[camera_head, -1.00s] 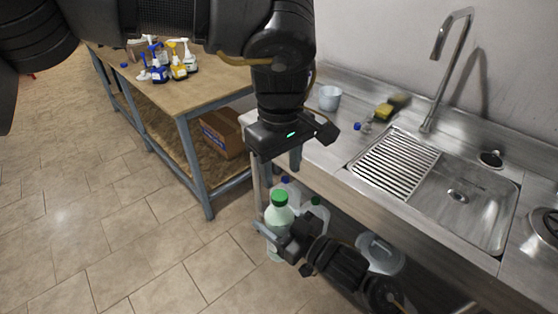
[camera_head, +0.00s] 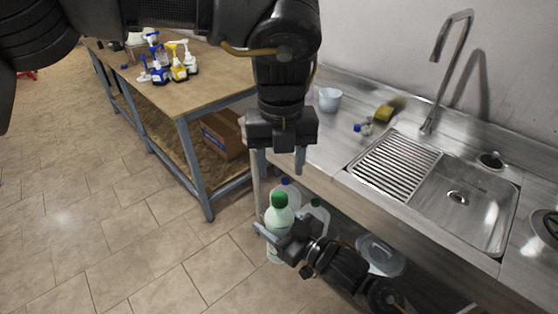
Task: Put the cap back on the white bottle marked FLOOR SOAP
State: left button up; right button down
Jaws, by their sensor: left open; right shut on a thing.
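A whitish bottle (camera_head: 278,216) is held upright low in front of the counter, in the middle of the head view. A green cap (camera_head: 280,199) shows on its top; I cannot tell how firmly it is seated. The FLOOR SOAP marking is not readable. My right gripper (camera_head: 277,238) is shut around the bottle's body from the right. My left gripper (camera_head: 279,165) points down above the bottle, open and empty, with a gap between it and the green cap.
Under the counter stand a blue-capped jug (camera_head: 291,186), a green-capped jug (camera_head: 316,210) and a grey lidded bin (camera_head: 380,257). The steel sink counter (camera_head: 345,168) is close on the right. A wooden table (camera_head: 205,90) with several pump bottles stands left. The tiled floor at left is clear.

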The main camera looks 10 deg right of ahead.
aim_at(279, 196)
pick_arm(q)
jog(key=n, duration=0.5)
jog(key=shift+r, duration=0.1)
jog(key=n, duration=0.7)
jog(key=shift+a+n, duration=0.1)
jog(key=shift+n, duration=0.2)
jog(key=n, duration=1.3)
jog(key=shift+a+f, duration=0.1)
jog(key=shift+f, duration=3.85)
